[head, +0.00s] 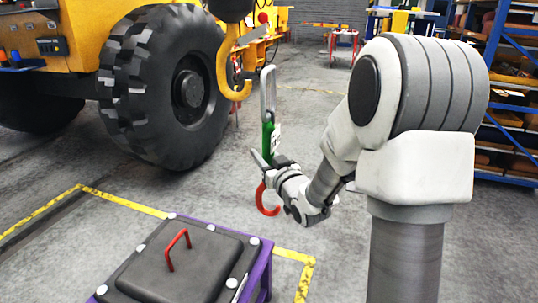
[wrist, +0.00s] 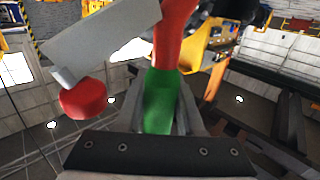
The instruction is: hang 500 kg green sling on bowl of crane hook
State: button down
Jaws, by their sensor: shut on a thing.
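The green sling (head: 267,134) hangs upright in my gripper (head: 270,163), which is shut on its green middle. A grey elongated link (head: 268,92) is at its top and a red hook (head: 266,203) at its bottom. The yellow crane hook (head: 238,88) hangs to the left of the link, its tip close to it in the picture. I cannot tell their difference in depth; the link does not appear seated in the bowl. In the wrist view, the green sling (wrist: 160,98) is between the fingers (wrist: 162,122), with a red part and a pale tag (wrist: 100,42) above.
A black lidded box with a red handle (head: 178,250) on a purple frame stands at the front. A yellow vehicle with a big black tyre (head: 165,88) is behind, left of the hook. Blue shelving (head: 510,100) stands at right. Grey floor between is open.

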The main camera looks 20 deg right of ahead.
jog(key=w+a+f+b, duration=0.3)
jog(key=w+a+f, duration=0.1)
jog(key=a, duration=0.2)
jog(key=shift+w+a+f, duration=0.25)
jog(key=shift+w, duration=0.1)
dwell(1.4)
jog(key=shift+b, duration=0.35)
dwell(0.4)
jog(key=shift+c, duration=2.2)
grip_release()
jog(key=shift+f, duration=0.35)
jog(key=shift+s, duration=0.15)
